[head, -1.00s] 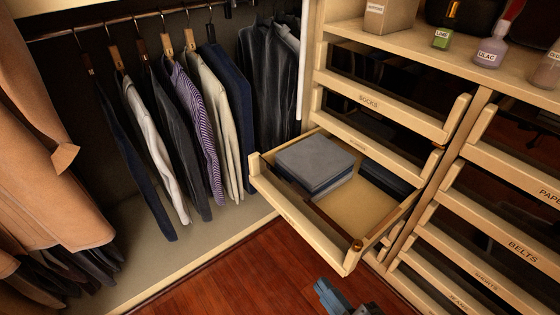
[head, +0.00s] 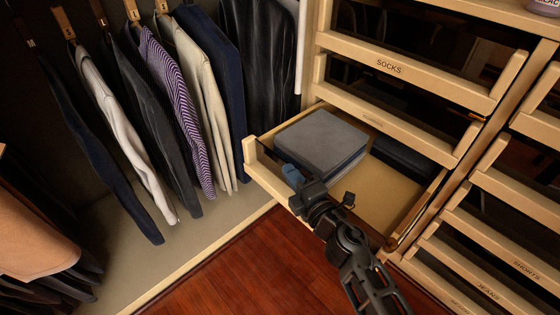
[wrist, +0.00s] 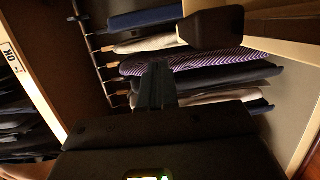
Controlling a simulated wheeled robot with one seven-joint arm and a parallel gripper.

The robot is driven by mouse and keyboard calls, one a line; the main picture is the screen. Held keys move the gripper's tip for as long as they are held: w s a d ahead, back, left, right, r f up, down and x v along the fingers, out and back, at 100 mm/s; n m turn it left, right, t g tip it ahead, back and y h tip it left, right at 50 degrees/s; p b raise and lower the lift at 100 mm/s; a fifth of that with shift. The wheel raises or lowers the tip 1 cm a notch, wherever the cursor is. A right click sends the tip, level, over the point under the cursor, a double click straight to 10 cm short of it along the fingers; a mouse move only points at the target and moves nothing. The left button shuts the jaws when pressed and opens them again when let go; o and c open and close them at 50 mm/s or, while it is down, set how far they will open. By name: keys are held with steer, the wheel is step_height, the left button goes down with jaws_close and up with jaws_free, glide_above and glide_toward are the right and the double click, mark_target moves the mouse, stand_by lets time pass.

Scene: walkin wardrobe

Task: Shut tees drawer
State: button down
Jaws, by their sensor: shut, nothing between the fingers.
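One drawer (head: 264,178) stands pulled out in the head view, with its front towards the floor side. It holds a stack of folded grey-blue clothes (head: 318,137) and a darker folded pile (head: 402,157) farther in. The label on its front cannot be read, partly because my arm covers the front. My gripper (head: 291,174) is at the left part of the drawer front, its blue fingertips by the upper edge; I cannot tell whether they touch. In the wrist view the fingers (wrist: 157,86) are together and empty, pointing towards the hanging clothes.
A drawer marked SOCKS (head: 390,67) is above, and drawers marked SHORTS (head: 526,271) and JEANS (head: 487,287) are at lower right. Hanging clothes (head: 185,95) are close left of the open drawer. The red wood floor (head: 240,262) before it is clear.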

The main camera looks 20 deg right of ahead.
steer(key=w+b, duration=0.1)
steer(key=w, duration=0.8)
steer(key=shift+w+a, duration=0.15)
steer(key=shift+a, duration=0.25)
steer(key=shift+d, duration=0.1)
steer(key=w+d, duration=0.1)
steer(key=d, duration=0.4)
steer(key=w+d, duration=0.2)
steer(key=d, duration=0.4)
steer(key=w+d, duration=0.2)
steer(key=d, duration=0.3)
steer(key=shift+w+d, duration=0.25)
steer(key=shift+d, duration=0.05)
